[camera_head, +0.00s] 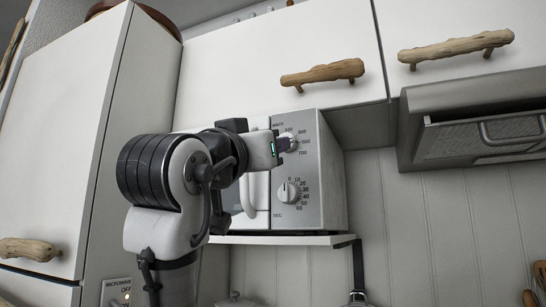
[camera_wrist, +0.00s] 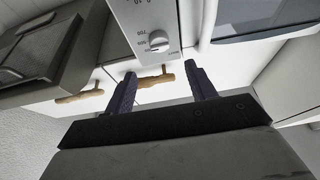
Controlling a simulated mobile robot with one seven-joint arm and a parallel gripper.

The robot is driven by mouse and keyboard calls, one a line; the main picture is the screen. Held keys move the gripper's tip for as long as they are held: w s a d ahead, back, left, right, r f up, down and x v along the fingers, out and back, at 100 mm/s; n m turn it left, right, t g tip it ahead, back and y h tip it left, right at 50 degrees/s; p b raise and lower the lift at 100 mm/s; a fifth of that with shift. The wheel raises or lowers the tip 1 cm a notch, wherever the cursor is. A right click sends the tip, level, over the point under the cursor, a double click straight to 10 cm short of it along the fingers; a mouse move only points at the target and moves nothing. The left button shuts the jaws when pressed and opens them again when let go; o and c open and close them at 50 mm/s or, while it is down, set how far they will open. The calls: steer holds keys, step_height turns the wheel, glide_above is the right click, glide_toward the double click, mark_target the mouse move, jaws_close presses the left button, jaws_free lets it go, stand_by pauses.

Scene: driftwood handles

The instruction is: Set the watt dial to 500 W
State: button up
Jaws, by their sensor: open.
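The watt dial (camera_head: 293,145) is a small round knob near the top of the grey control panel (camera_head: 315,180) of a white microwave, with numbers such as 500 and 700 at its right. It also shows whole in the wrist view (camera_wrist: 158,43), which is upside down. My gripper (camera_head: 284,143) is at the upper panel and partly covers the dial in the head view. In the wrist view my gripper (camera_wrist: 160,72) is open, its two dark fingers apart, with the dial in line with the gap. Contact and the dial's exact setting cannot be told.
A timer dial (camera_head: 288,193) sits lower on the panel. The microwave door handle (camera_head: 249,195) is left of the panel. The microwave stands on a white shelf (camera_head: 290,240). Cabinets with driftwood handles (camera_head: 323,73) are above, and a range hood (camera_head: 470,125) is at the right.

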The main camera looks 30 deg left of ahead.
steer(key=v, duration=0.3)
steer(key=shift+b, duration=0.3)
stand_by(0.3)
